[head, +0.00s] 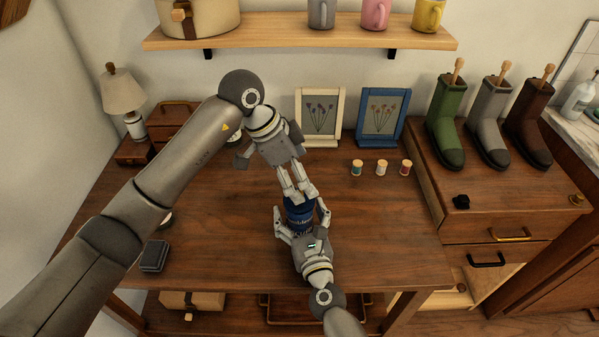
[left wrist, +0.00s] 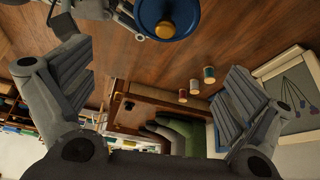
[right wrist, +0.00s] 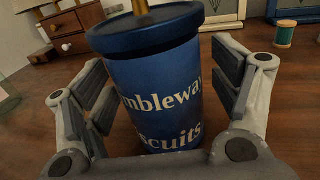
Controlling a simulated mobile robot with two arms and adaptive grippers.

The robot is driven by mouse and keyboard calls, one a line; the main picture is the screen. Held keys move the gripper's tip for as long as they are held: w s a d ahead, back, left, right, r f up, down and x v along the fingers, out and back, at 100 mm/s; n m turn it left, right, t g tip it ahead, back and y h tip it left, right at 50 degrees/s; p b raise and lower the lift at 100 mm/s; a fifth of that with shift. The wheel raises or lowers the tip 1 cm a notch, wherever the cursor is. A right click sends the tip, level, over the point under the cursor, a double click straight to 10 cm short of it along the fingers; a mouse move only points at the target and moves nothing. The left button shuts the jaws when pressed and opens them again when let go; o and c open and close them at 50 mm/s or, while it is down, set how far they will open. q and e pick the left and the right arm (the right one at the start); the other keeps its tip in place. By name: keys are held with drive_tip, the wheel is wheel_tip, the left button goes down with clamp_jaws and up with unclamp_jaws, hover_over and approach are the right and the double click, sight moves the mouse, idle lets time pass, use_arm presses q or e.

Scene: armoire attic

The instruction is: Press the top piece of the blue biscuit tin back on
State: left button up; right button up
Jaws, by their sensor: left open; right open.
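The blue biscuit tin (head: 298,224) stands upright on the wooden table. In the right wrist view the tin (right wrist: 158,95) shows pale lettering, and its blue top piece (right wrist: 147,27) with a gold knob (right wrist: 141,7) sits on its mouth. I cannot tell whether it is pressed fully down. My right gripper (head: 303,213) is open, with a finger on each side of the tin. My left gripper (head: 297,196) is open above and behind the tin. In the left wrist view the top piece (left wrist: 178,12) lies beyond the left fingers, not between them.
Three thread spools (head: 381,168) stand to the right of the tin, before a white frame (head: 300,117) and a blue frame (head: 362,117). A dark box (head: 154,256) lies at the left. Boots (head: 447,125) stand on the right cabinet. A shelf (head: 300,32) hangs above.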

drive_tip(key=v, duration=1.2)
use_arm(q)
drive_tip(key=shift+s, duration=0.1)
use_arm(e)
drive_tip(key=shift+f, duration=0.1)
